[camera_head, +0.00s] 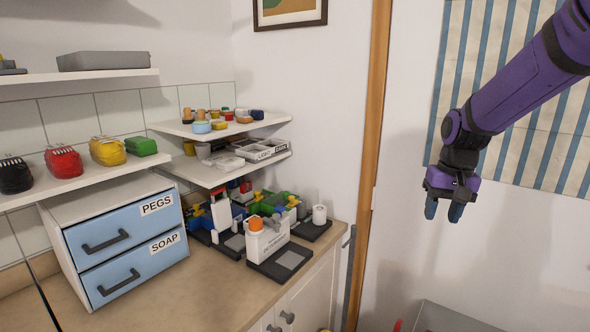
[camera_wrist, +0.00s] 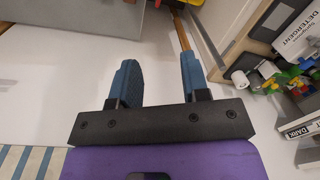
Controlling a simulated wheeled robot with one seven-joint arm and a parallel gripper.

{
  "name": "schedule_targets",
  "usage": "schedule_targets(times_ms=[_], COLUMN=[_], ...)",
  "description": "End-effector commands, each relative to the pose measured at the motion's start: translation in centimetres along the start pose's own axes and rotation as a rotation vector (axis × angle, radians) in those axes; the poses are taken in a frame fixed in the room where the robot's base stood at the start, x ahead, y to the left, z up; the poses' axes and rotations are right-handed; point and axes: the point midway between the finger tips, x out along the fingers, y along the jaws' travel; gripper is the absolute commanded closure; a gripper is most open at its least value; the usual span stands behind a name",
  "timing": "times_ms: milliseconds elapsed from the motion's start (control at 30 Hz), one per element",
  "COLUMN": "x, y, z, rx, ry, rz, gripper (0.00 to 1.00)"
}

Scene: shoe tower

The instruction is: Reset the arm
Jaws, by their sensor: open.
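My purple arm reaches in from the upper right of the head view. My gripper (camera_head: 444,211) hangs with its two blue fingers pointing down, in front of the white wall and the blue-striped hanging. In the wrist view my gripper (camera_wrist: 162,80) shows its two blue fingers apart, with nothing between them. It is open, empty and touches nothing that I can see.
A counter (camera_head: 205,290) at left holds a blue-fronted drawer unit (camera_head: 120,240) marked PEGS and SOAP, and a white detergent container (camera_head: 265,240). Shoes (camera_head: 64,162) line a shelf. A grey bin (camera_head: 450,318) stands low at right. Free space surrounds my gripper.

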Motion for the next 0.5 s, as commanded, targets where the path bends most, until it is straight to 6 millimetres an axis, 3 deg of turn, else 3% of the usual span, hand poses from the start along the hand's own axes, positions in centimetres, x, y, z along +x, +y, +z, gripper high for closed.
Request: schedule_targets(times_ms=[200,500], x=[-4.9,-9.2], y=[0.1,0.8], z=[5.3,12.9], rx=[-0.048,-0.108], ry=[0.102,0.233], rz=[0.011,0.021], gripper=[0.58,0.58])
